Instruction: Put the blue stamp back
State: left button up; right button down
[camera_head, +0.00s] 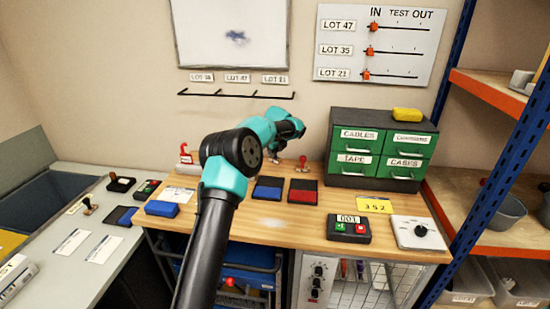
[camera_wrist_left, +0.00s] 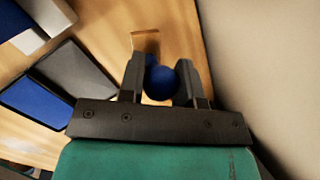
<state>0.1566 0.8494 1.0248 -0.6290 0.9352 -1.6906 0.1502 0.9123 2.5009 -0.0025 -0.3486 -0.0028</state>
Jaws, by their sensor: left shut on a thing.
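The blue stamp shows in the left wrist view as a round blue knob (camera_wrist_left: 160,83) between my left gripper's fingers (camera_wrist_left: 163,78). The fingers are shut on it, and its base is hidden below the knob. In the head view my left gripper (camera_head: 276,155) is low over the back of the wooden bench, beside a red stamp (camera_head: 302,161). I cannot tell whether the blue stamp touches the bench. The open blue ink pad (camera_head: 268,189) lies just in front of the gripper; it also shows in the left wrist view (camera_wrist_left: 38,100). My right gripper is out of view.
A red ink pad (camera_head: 303,192) lies right of the blue pad. A green drawer cabinet (camera_head: 382,149) stands at the back right. A keypad box (camera_head: 348,228) and a white dial box (camera_head: 417,233) are at the front right. The bench's front middle is clear.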

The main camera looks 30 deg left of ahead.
pick_arm(q)
jog(key=shift+w+a, duration=0.1)
jog(key=shift+w, duration=0.05)
jog(key=shift+f, duration=1.75)
jog(key=shift+f, duration=0.15)
jog(key=o, duration=0.8)
jog(key=v, duration=1.2)
jog(key=shift+w, duration=0.15)
